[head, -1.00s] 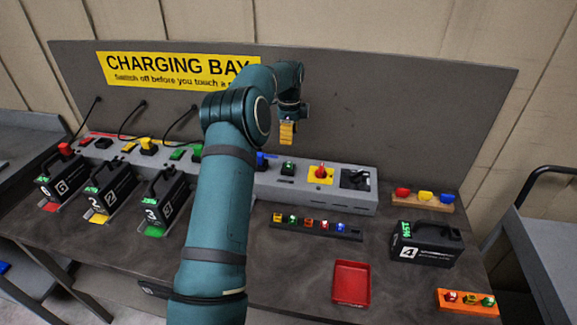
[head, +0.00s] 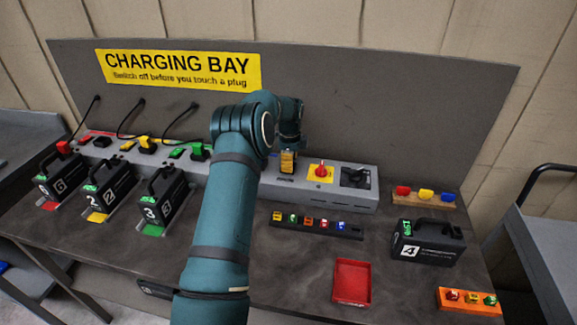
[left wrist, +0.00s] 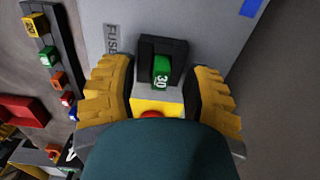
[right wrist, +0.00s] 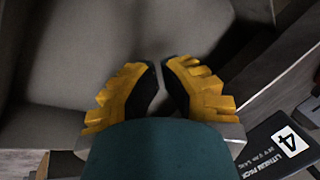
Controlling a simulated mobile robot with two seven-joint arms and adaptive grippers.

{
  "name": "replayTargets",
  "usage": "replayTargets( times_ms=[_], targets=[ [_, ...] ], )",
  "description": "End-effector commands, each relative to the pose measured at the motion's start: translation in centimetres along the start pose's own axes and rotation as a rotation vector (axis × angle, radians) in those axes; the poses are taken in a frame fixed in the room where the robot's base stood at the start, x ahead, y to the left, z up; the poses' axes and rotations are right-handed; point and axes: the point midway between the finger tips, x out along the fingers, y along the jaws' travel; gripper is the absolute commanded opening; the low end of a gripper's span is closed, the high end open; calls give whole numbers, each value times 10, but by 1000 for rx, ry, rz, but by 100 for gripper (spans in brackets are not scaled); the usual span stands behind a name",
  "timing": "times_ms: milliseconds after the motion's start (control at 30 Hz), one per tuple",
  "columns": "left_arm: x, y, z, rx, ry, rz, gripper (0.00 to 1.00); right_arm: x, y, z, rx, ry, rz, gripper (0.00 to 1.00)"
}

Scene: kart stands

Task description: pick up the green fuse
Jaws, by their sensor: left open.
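A green fuse marked 30 stands in a black holder (left wrist: 148,47) on the grey console. In the left wrist view the green fuse (left wrist: 161,71) lies between the two fingers of my left gripper (left wrist: 162,85), which is open, with a gap on both sides. In the head view my left gripper (head: 288,165) is low at the console, and it hides that fuse. Another green fuse (head: 292,222) sits in the dark fuse rack (head: 347,234) in front of the console. My right gripper (right wrist: 161,75) has its fingertips close together with nothing visible between them.
A yellow plate with a red knob (head: 321,170) is just right of my left gripper. A red tray (head: 352,283), battery 4 (head: 427,243) and an orange block (head: 468,302) stand on the right of the bench. Batteries (head: 163,203) with cables stand left.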

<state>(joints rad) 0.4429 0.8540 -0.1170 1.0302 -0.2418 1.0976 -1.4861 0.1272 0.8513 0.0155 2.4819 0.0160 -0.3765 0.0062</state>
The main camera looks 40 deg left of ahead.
Motion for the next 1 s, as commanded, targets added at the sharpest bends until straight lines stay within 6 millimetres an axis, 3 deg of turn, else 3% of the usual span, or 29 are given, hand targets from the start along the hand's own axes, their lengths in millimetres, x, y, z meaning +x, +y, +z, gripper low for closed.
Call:
replayTargets(
  times_ms=[167,300,333,733,1000],
  targets=[
    [-1,0,0,0,0,-1,51,0,0,0,0,0,0,0],
    [-1,0,0,0,0,-1,2,0,0,0,0,0,0,0],
    [-1,0,0,0,0,-1,0,0,0,0,0,0,0,0],
    [-5,0,0,0,0,-2,0,0,0,0,0,0,0,0],
    [-49,-1,0,1,0,-5,0,-4,-1,-1,1,2,0,0]
  ],
)
